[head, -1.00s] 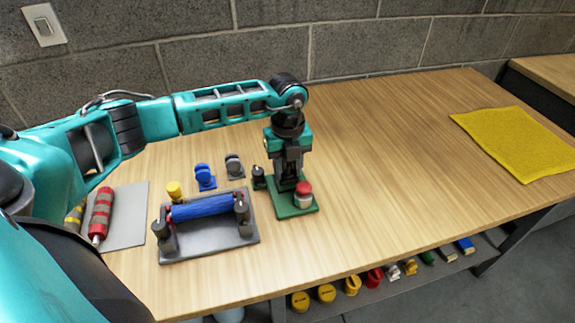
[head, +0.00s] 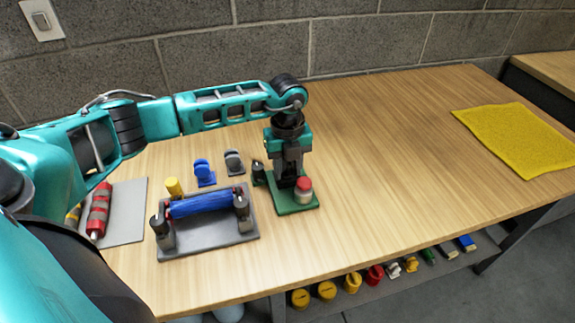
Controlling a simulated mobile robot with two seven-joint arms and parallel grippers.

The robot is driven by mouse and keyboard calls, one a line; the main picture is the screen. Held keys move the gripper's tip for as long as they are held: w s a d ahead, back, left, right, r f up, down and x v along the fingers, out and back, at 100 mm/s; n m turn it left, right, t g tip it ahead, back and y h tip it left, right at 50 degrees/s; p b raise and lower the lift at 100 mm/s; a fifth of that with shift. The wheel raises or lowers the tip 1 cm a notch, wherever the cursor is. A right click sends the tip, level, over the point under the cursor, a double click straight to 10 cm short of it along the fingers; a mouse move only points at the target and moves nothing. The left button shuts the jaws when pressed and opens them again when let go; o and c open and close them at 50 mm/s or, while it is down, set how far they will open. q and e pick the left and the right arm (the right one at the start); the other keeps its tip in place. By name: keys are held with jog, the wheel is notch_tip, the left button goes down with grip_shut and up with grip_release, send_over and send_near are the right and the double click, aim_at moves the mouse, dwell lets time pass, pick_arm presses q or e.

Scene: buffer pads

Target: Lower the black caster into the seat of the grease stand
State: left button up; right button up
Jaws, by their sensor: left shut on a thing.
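The grease stand has a green base plate (head: 296,209) and a round jar with a red cap (head: 305,184) at its front right corner. My left gripper (head: 290,174) points straight down over the back part of this plate. It is shut on the black caster (head: 287,184), which shows only as a dark shape below the fingers. The fingers and the caster hide the seat, so I cannot tell whether the caster touches it. A small dark bottle-like piece (head: 258,173) stands at the stand's left edge. My right gripper is not in view.
Left of the stand, a grey tray (head: 210,246) holds a blue roller (head: 200,204). Behind it are a blue caster (head: 204,172), a grey caster (head: 234,162) and a yellow piece (head: 174,187). A yellow mat (head: 515,140) lies far right; the table between is clear.

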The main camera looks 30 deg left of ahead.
pick_arm(q)
jog(key=shift+f, duration=0.2)
jog(key=o, duration=1.2)
jog(key=shift+c, duration=0.2)
notch_tip(320, 180, up, 13)
jog(key=shift+s, duration=0.1)
